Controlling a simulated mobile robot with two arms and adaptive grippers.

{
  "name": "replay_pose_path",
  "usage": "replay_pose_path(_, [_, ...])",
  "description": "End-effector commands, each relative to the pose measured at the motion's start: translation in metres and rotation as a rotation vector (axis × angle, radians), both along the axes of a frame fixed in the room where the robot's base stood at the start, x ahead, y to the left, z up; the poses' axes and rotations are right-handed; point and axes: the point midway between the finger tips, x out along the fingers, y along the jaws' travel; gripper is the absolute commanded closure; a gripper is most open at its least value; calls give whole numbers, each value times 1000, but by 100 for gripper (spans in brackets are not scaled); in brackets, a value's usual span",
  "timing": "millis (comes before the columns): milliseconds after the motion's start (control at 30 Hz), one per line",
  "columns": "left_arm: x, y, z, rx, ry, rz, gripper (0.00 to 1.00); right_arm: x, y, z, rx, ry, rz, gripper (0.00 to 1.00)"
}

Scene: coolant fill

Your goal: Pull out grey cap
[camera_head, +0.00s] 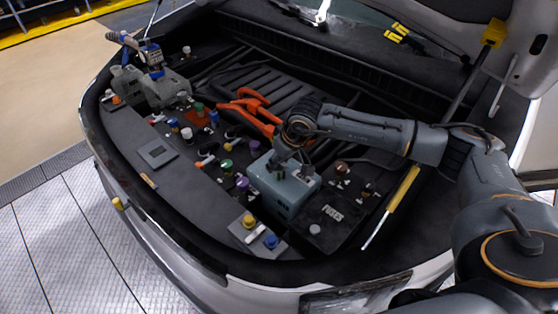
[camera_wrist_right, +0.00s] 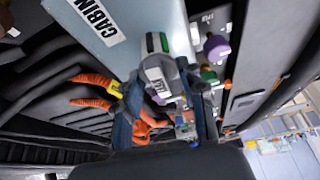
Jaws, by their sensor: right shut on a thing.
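My right gripper (camera_head: 284,160) reaches down over the grey-blue box (camera_head: 282,192) in the engine bay. In the right wrist view the two fingers of the gripper (camera_wrist_right: 162,88) stand on either side of the grey cap (camera_wrist_right: 158,70), shut on it. The cap bears a pale label with small dark lettering. The side of the box marked "CABIN" (camera_wrist_right: 100,22) lies close beside it. In the head view the cap is hidden by the gripper and wrist, so I cannot tell if it is seated or lifted. My left gripper is not in view.
Several coloured caps, among them a purple one (camera_head: 242,184), line the bay left of the box. Orange hoses (camera_head: 250,105) run behind. A yellow-handled tool (camera_head: 402,190) lies to the right. The raised hood (camera_head: 525,45) borders the right side.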

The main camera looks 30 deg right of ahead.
Motion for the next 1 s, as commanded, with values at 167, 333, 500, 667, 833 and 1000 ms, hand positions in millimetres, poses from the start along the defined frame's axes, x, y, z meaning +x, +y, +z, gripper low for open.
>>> replay_pose_path(167, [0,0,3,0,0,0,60,0,0,5,0,0,0,80])
replay_pose_path(333, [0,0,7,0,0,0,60,0,0,14,0,0,-1,80])
replay_pose_path(500, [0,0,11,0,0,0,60,0,0,22,2,-1,-1,80])
replay_pose_path(667, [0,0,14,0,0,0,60,0,0,31,0,-1,0,80])
replay_pose_path(833, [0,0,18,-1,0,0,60,0,0,39,0,-1,0,80])
replay_pose_path(1000, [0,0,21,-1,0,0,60,0,0,47,0,-1,0,80])
